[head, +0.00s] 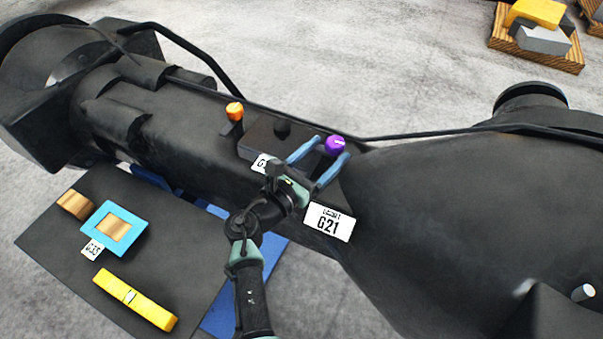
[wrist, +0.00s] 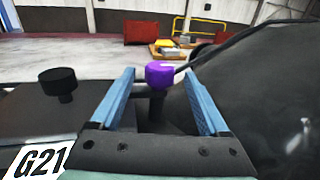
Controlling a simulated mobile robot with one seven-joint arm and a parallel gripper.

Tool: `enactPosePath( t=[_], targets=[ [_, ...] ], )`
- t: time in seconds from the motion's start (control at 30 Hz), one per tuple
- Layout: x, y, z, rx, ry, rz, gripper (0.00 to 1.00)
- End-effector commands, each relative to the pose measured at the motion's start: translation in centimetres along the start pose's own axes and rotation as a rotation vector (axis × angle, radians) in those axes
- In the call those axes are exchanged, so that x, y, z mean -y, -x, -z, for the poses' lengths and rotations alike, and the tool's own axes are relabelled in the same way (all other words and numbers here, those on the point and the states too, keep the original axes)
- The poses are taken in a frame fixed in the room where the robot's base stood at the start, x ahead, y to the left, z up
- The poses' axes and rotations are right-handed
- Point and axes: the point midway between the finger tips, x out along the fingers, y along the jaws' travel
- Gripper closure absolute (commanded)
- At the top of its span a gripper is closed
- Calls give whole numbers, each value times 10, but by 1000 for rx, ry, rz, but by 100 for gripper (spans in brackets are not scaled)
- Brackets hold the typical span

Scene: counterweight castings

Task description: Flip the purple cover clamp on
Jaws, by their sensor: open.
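The purple cover clamp (head: 335,145) is a round knob on a dark stem, standing on the black casting. In the wrist view the purple knob (wrist: 160,74) sits between the two blue fingers, near their tips, with a gap on each side. My gripper (head: 325,149) is open around the knob and does not visibly touch it. It also shows in the wrist view (wrist: 164,80). The lower part of the stem is partly hidden by the gripper body in the wrist view.
An orange knob (head: 235,111) and a black knob (head: 282,129) stand left of the clamp. A dark table (head: 190,215) holds a blue frame (head: 134,217) and a yellow bar (head: 135,299). A thin pipe runs behind the clamp.

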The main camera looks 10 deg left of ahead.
Motion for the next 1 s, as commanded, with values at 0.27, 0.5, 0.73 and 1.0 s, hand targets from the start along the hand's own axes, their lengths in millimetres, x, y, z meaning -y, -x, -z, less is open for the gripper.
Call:
enactPosePath(
  t=[0.27,0.5,0.73,1.0],
  targets=[
    [0,60,3,-2,-1,-3,21],
    [0,89,1,-1,0,-1,21],
    [0,93,0,-1,0,0,21],
    [0,93,0,-1,0,0,21]
  ],
)
